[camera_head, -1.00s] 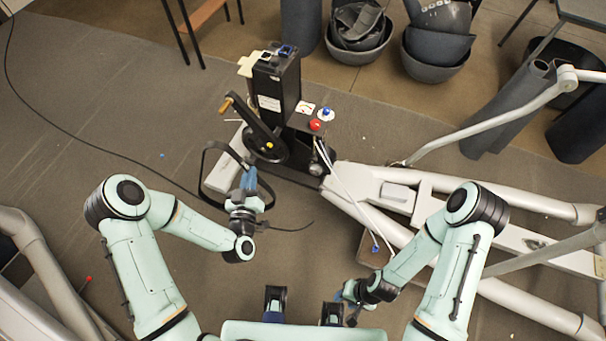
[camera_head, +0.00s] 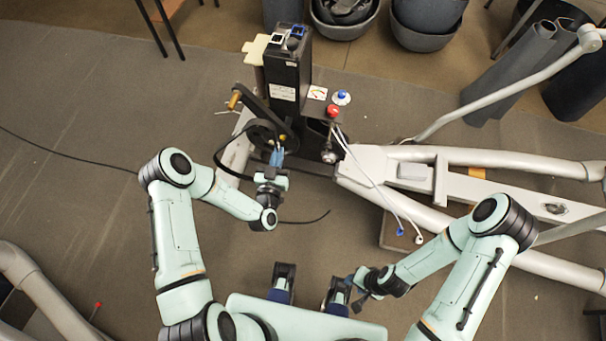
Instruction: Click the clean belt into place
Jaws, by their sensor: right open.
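The belt is a thin black loop (camera_head: 218,158) left of the flywheel, with its upper run close to the black pulley (camera_head: 262,133) of the elliptical machine's drive unit. My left gripper (camera_head: 277,157) is at the loop's right side, just below the pulley and crank (camera_head: 263,110). Its blue fingers look closed on the belt, though the exact contact is too small to see. Part of the loop is hidden behind the gripper. I cannot tell whether the belt touches the pulley. My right gripper (camera_head: 356,288) is open and empty, low in the middle, away from the machine.
A black upright box (camera_head: 287,75), a red knob (camera_head: 333,111) and loose white cables (camera_head: 378,190) belong to the drive unit. The grey frame (camera_head: 400,165) extends right. A black cord (camera_head: 70,150) lies on the floor at left. Grey bins (camera_head: 430,45) stand at the back.

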